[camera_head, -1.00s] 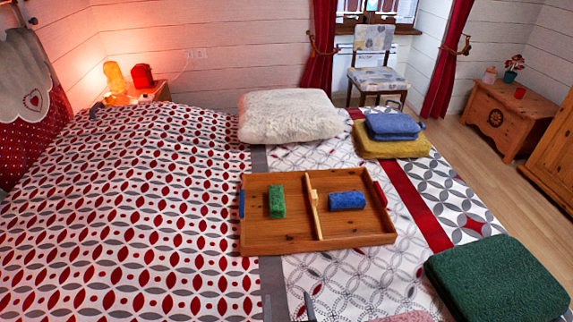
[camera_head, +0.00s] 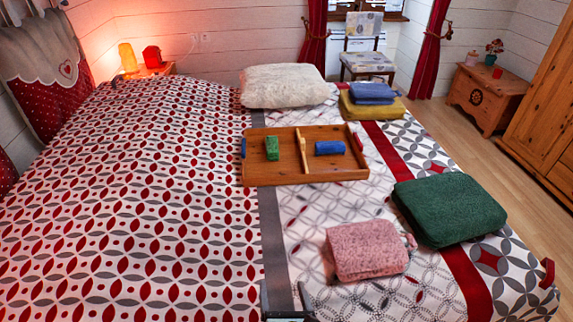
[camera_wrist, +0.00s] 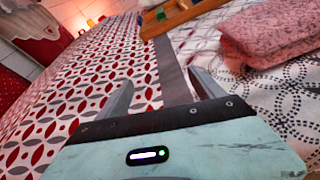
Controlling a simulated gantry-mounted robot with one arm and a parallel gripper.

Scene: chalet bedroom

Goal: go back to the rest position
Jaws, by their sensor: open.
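My gripper (camera_wrist: 160,92) shows in the wrist view with its two grey fingers spread apart and nothing between them. In the head view only a small part of my gripper (camera_head: 288,305) shows at the bottom edge. The fingers are over the patterned bedspread (camera_wrist: 75,85), short of the pink folded towel (camera_wrist: 280,35) to the right. A wooden tray (camera_head: 262,178) lies on the bed, split by a divider. A green block (camera_head: 272,148) is in its left compartment and a blue block (camera_head: 330,148) in its right one.
The pink towel (camera_head: 368,250) and a dark green towel (camera_head: 450,208) lie on the bed's near right. A white fluffy cushion (camera_head: 285,86) and blue (camera_head: 373,92) and yellow (camera_head: 370,110) towels lie behind the tray. The left of the bed is clear.

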